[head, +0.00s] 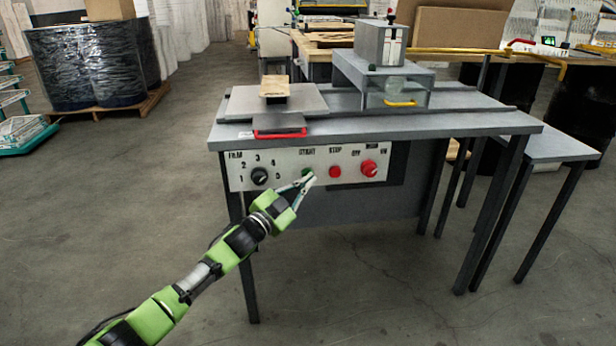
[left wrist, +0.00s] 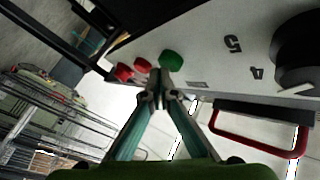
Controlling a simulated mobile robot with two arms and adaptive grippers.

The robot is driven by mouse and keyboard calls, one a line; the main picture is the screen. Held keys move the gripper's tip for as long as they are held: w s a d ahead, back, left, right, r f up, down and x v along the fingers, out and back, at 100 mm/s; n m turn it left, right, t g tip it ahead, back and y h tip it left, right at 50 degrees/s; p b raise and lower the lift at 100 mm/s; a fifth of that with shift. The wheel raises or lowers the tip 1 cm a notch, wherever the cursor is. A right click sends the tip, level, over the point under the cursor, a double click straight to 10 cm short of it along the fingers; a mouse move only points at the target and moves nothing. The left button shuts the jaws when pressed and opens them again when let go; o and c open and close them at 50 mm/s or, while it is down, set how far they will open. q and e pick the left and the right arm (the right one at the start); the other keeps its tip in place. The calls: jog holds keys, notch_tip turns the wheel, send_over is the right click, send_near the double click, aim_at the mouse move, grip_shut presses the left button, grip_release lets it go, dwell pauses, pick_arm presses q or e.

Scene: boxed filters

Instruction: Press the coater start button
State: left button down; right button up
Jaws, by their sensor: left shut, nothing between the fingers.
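The coater is a grey metal table (head: 480,122) with a white control panel (head: 285,180) on its front. The green start button (head: 307,172) sits on the panel below the word START. My left gripper (head: 310,181) is shut and empty, its tips at the start button and partly over it. In the left wrist view the green button (left wrist: 172,60) shows just beyond the shut fingertips (left wrist: 160,76). I cannot tell whether the tips touch it. A red stop button (head: 335,172) is to its right. My right gripper is not in view.
A black film knob (head: 259,176) is left of the start button, and a red main switch (head: 369,168) is at the panel's right. A plate with a red handle (head: 280,134) juts over the panel. The floor in front is clear.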

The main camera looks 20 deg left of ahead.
pick_arm(q)
jog(key=shift+w+a, duration=0.25)
jog(key=shift+w, duration=0.15)
dwell(0.6)
jog(key=shift+s+d+r, duration=0.1)
jog(key=shift+s, duration=0.05)
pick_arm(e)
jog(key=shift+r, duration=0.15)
pick_arm(q)
jog(key=shift+s+d+p, duration=0.4)
jog(key=shift+s+p, duration=0.15)
jog(key=shift+s, duration=0.1)
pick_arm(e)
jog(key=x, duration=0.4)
pick_arm(q)
jog(key=shift+s, duration=0.1)
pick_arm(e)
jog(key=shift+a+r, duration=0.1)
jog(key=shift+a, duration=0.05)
